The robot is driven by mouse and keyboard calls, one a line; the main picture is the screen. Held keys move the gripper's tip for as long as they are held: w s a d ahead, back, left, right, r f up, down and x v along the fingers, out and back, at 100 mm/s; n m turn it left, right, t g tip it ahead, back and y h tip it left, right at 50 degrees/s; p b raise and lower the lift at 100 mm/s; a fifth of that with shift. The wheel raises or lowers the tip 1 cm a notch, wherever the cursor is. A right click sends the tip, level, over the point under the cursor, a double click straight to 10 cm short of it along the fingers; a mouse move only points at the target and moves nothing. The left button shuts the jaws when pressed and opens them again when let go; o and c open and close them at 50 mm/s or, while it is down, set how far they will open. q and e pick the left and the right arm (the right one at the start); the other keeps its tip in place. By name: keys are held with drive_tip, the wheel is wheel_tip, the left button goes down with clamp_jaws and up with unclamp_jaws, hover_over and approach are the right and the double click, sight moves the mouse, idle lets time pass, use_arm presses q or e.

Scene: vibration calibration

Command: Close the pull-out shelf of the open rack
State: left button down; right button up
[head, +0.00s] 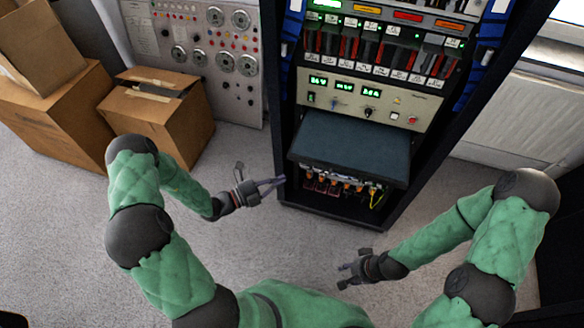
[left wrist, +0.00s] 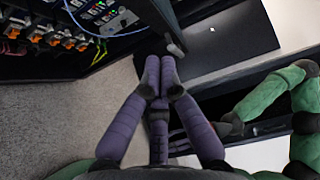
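The open rack (head: 282,110) stands upright in the middle of the head view. Its flat, dark blue-grey pull-out shelf (head: 352,148) sticks out of the front, below a beige panel with green displays. My left gripper (head: 262,174) is left of the shelf's front left corner, its fingers pointing right towards the rack. The purple fingers also show in the left wrist view (left wrist: 159,75); contact with the shelf cannot be told. My right gripper (head: 350,262) is open and empty, low in front of the rack.
Orange connectors and cables (head: 340,186) sit under the shelf; such connectors show at the left wrist view's upper left (left wrist: 50,35). Cardboard boxes (head: 155,115) and a grey instrument cabinet (head: 215,60) stand at the left. The carpet (head: 270,245) before the rack is clear.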

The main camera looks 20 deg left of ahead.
sight(304, 161)
use_arm(q)
drive_tip(key=w+d+b, duration=0.1)
drive_tip(key=w, duration=0.1)
drive_tip(key=w+b, duration=0.1)
drive_tip(key=w, duration=0.1)
drive_tip(key=w+d+b, duration=0.1)
drive_tip(key=w, duration=0.1)
drive_tip(key=shift+w+d, duration=0.3)
drive_tip(key=shift+d, duration=0.05)
